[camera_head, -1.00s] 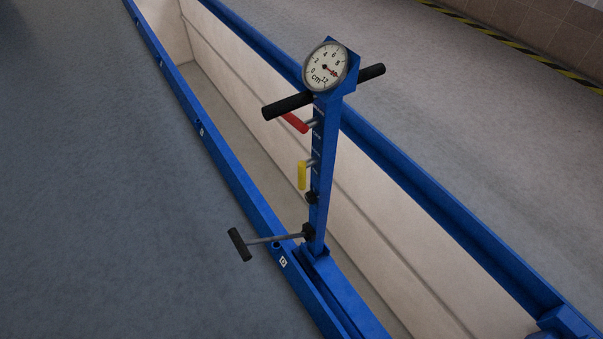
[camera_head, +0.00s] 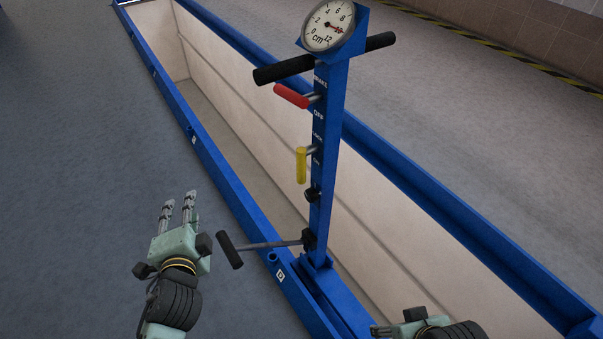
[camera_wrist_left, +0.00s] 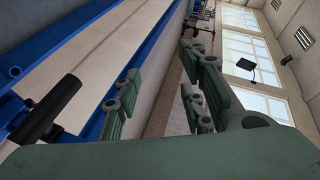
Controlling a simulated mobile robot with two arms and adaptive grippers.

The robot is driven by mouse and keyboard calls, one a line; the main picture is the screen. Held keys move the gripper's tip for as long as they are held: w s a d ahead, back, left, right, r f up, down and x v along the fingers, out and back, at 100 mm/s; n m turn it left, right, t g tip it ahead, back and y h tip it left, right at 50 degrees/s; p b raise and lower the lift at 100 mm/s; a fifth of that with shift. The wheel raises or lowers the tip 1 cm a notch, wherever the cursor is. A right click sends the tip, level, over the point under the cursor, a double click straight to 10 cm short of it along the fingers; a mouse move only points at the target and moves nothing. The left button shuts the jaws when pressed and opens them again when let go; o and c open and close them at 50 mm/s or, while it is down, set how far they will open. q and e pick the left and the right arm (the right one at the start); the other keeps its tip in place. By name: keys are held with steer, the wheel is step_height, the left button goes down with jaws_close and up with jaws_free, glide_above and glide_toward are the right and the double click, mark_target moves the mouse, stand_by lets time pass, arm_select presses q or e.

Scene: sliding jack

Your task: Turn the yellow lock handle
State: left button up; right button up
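The yellow lock handle (camera_head: 301,166) hangs downward from a short pin on the left side of the blue jack column (camera_head: 326,150). A red handle (camera_head: 291,96) sits above it, tilted. My left gripper (camera_head: 178,205) is at the lower left of the head view, left of the column and apart from the yellow handle. Its two fingers are spread and empty; the parted fingers also show in the left wrist view (camera_wrist_left: 160,105). My right gripper (camera_head: 392,328) shows only in part at the bottom edge, and its fingers are not clear.
A round gauge (camera_head: 328,25) and a black crossbar (camera_head: 284,69) top the column. A black-ended lever (camera_head: 230,250) juts left near its base, close to my left gripper. Blue rails (camera_head: 222,176) edge an open pit (camera_head: 225,125). The grey floor at left is clear.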

arm_select(q)
steer(key=w+d+r+m+t+h, duration=0.3)
steer(key=w+d+r+m+t, duration=0.15)
steer(key=r+m, duration=0.3)
steer(key=m+g+h, duration=0.6)
steer(key=m+h, duration=0.7)
steer(key=m, duration=1.2)
glide_toward(301, 163)
steer(key=w+d+f, duration=0.1)
steer(key=w+d, duration=0.1)
steer(key=w, duration=0.1)
steer(key=shift+w+f, duration=0.1)
steer(key=shift+f, duration=0.15)
steer(key=x, duration=0.7)
steer(key=shift+w+d+f+b, duration=0.1)
steer(key=shift+w+d+b, duration=0.05)
steer(key=shift+b, duration=0.25)
jaws_close()
